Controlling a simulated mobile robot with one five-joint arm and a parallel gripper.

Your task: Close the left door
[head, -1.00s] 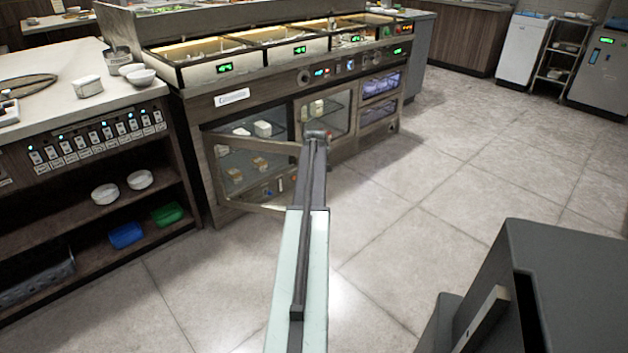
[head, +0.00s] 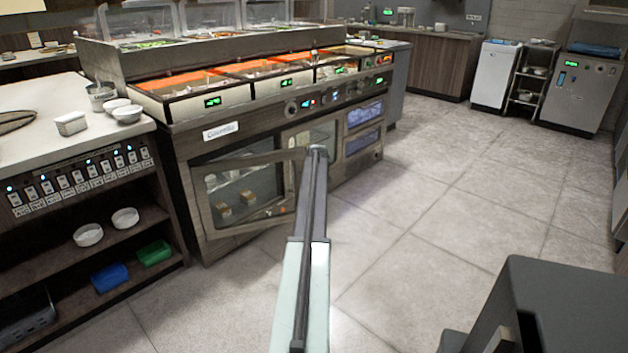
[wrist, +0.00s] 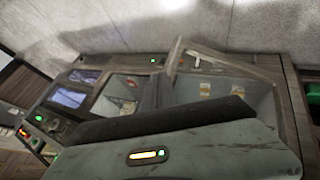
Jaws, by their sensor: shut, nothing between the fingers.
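My gripper (head: 318,152) is shut and empty, at the far end of my outstretched arm beside the door's right edge. Whether it touches the door cannot be told. In the wrist view the scene is upside down and the slanted door frame (wrist: 230,63) shows beyond my dark gripper body. The fingertips are not clear there.
The cabinet's middle door and blue-lit drawers (head: 364,113) are right of the left door. A counter with open shelves (head: 115,235) stands at left, holding white bowls (head: 88,235) and a blue bin (head: 110,277). The tiled floor (head: 440,220) at right is clear.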

